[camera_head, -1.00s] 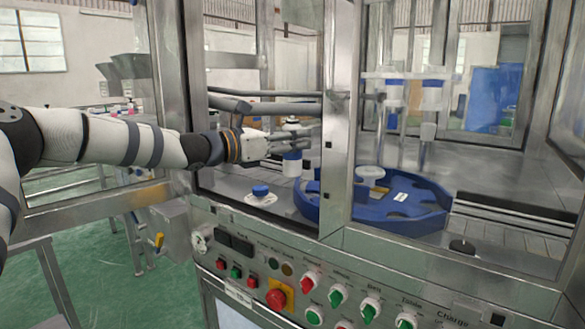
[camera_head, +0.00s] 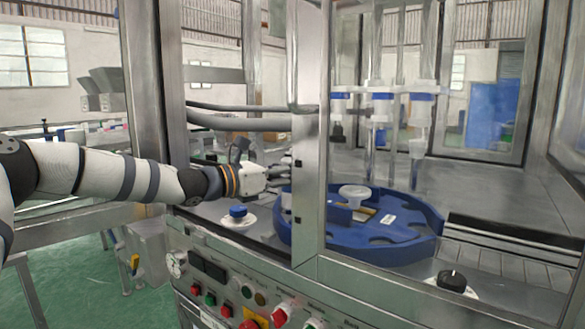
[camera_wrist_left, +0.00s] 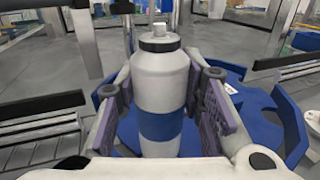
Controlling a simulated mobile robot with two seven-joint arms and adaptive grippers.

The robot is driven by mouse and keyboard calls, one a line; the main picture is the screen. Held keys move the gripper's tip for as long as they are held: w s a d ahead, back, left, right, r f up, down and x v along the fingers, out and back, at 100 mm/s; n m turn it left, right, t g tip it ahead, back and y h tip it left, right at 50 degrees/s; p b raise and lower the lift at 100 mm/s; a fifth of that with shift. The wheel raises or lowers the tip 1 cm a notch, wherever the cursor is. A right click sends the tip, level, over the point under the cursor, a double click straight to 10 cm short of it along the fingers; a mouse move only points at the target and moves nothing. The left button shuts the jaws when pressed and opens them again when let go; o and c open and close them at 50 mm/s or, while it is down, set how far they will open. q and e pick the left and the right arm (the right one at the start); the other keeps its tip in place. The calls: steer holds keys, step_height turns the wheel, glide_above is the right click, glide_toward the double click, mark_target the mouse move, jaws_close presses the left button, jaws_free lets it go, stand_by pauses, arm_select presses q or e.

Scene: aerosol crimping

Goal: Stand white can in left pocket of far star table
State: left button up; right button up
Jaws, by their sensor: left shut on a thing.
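The white can (camera_wrist_left: 160,95), with a blue band and a dark collar at its neck, stands upright between the purple-padded fingers of my left gripper (camera_wrist_left: 163,110) in the left wrist view. The fingers are shut on its sides. In the head view my left gripper (camera_head: 283,174) reaches in from the left to the cabinet's upright post, and the can is hidden there. The blue star table (camera_head: 425,240) has scalloped pockets and lies behind and right of the post. It also shows below the can in the wrist view (camera_wrist_left: 128,130). I cannot tell whether the can touches it. My right gripper is not in view.
The metal post (camera_head: 308,150) stands in front of the star table's left part. A white round hub (camera_head: 355,191) rises from the table. A blue-topped knob (camera_head: 238,211) and a black knob (camera_head: 452,279) flank it. Blue-and-white heads (camera_head: 381,108) hang above.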

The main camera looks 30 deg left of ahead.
mark_target(283, 197)
arm_select(q)
steer(key=shift+f, duration=0.1)
stand_by(0.4)
steer(key=shift+f, duration=1.2)
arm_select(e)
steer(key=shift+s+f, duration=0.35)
arm_select(q)
steer(key=shift+b, duration=0.3)
steer(key=shift+f, duration=1.1)
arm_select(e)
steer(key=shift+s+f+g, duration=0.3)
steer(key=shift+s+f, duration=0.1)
arm_select(q)
steer(key=shift+b, duration=0.3)
steer(key=shift+f, duration=0.55)
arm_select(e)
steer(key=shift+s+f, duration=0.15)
